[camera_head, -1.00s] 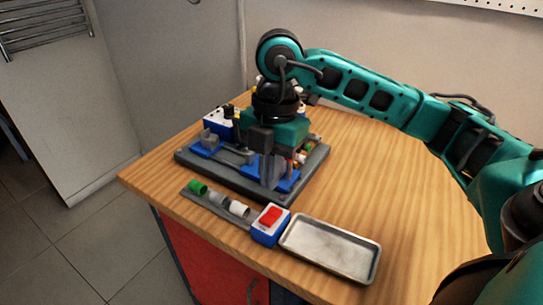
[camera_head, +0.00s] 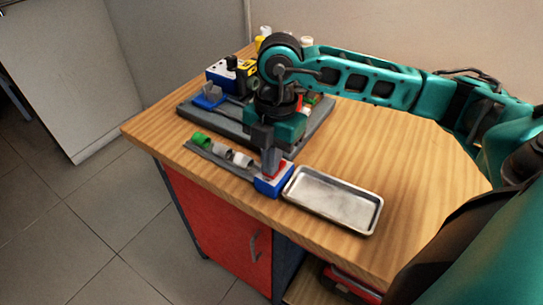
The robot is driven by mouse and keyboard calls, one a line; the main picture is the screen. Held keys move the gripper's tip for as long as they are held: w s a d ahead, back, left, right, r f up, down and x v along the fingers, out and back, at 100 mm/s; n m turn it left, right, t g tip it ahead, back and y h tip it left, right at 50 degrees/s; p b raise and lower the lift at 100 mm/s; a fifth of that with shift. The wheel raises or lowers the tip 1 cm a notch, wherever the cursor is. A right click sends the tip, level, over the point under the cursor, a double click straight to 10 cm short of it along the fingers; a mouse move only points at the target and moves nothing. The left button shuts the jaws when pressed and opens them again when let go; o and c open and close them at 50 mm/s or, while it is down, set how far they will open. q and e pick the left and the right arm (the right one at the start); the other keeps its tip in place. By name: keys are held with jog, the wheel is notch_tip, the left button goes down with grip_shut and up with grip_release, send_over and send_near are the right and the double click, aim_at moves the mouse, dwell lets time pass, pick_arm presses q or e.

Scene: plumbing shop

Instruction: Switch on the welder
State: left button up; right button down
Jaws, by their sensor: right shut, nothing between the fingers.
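A small blue and white switch box (camera_head: 270,187) with a red rocker stands near the front edge of the wooden table. My right gripper (camera_head: 271,166) points down at its top, with the fingertips at the red rocker; I cannot tell whether they touch it. The gripper is shut and empty. It partly hides the rocker, so the rocker's position cannot be read. Behind it, a grey base plate (camera_head: 208,119) carries a blue holder and other parts, partly hidden by my right arm. A blue and white box (camera_head: 222,78) stands at its back left. My left gripper is not in view.
A grey rack with green, grey and white cylinders (camera_head: 200,139) lies left of the switch box. An empty metal tray (camera_head: 335,201) stands close on its right. The wooden table (camera_head: 412,160) is clear at the right. A red cabinet door (camera_head: 220,226) is below.

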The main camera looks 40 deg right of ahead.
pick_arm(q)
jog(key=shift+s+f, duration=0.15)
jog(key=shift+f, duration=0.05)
pick_arm(e)
jog(key=shift+f, duration=0.15)
jog(key=shift+w+d+r, duration=0.15)
jog(key=shift+d, duration=0.2)
jog(key=shift+w+d+r, duration=0.1)
jog(key=shift+d, duration=0.25)
pick_arm(q)
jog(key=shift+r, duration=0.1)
jog(key=shift+p, duration=0.3)
pick_arm(e)
jog(key=shift+r, duration=0.1)
